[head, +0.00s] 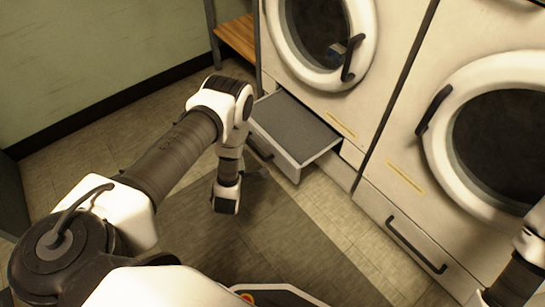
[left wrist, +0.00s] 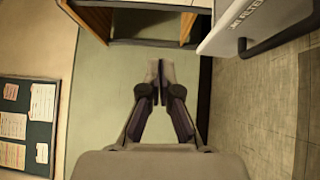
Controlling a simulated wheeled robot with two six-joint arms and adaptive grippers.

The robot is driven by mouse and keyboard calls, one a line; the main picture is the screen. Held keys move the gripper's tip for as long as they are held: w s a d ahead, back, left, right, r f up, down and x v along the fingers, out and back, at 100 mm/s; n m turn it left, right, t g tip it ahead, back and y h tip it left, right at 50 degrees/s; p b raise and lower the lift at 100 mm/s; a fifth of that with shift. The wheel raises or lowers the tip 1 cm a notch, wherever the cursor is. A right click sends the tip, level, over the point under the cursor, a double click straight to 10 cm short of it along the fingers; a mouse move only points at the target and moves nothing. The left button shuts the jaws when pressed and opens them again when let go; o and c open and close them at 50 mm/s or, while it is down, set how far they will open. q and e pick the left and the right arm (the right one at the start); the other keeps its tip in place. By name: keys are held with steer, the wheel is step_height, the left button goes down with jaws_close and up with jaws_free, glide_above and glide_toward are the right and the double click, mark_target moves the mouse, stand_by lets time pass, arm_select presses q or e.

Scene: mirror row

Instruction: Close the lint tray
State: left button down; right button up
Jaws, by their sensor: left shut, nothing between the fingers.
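The lint tray (head: 293,127) is pulled out from the lower front of the left machine, its grey mesh top showing. Its pale front panel carries a dark handle (head: 260,148). In the left wrist view, the tray's lettered front (left wrist: 236,26) and handle are at the upper right. My left gripper (left wrist: 158,83) is shut and empty, with the tray front off to its right and no contact visible. In the head view my left wrist hangs in front of the tray, and its fingertips cannot be made out. Only part of my right arm shows at the lower right; its gripper is out of view.
A second machine (head: 405,190) with a closed lower drawer stands to the right. A wooden-shelved rack (head: 237,38) stands left of the machines by the green wall. A notice board (left wrist: 27,120) hangs on the wall. The tiled floor before the tray is clear.

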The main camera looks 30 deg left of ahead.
arm_select(q)
step_height(320, 180, down, 10)
steer(key=s+b, duration=0.2)
steer(key=b, duration=0.6)
glide_toward(254, 127)
steer(key=w+a, duration=0.2)
steer(key=a, duration=0.2)
steer(key=w, duration=0.1)
steer(key=w+d+b, duration=0.1)
steer(key=shift+w+d+r+g, duration=0.15)
steer(key=shift+w+g, duration=0.15)
steer(key=shift+w, duration=0.05)
steer(key=shift+w+d+b, duration=0.15)
steer(key=shift+w+b, duration=0.2)
steer(key=shift+w+r, duration=0.2)
arm_select(e)
step_height(254, 127, down, 13)
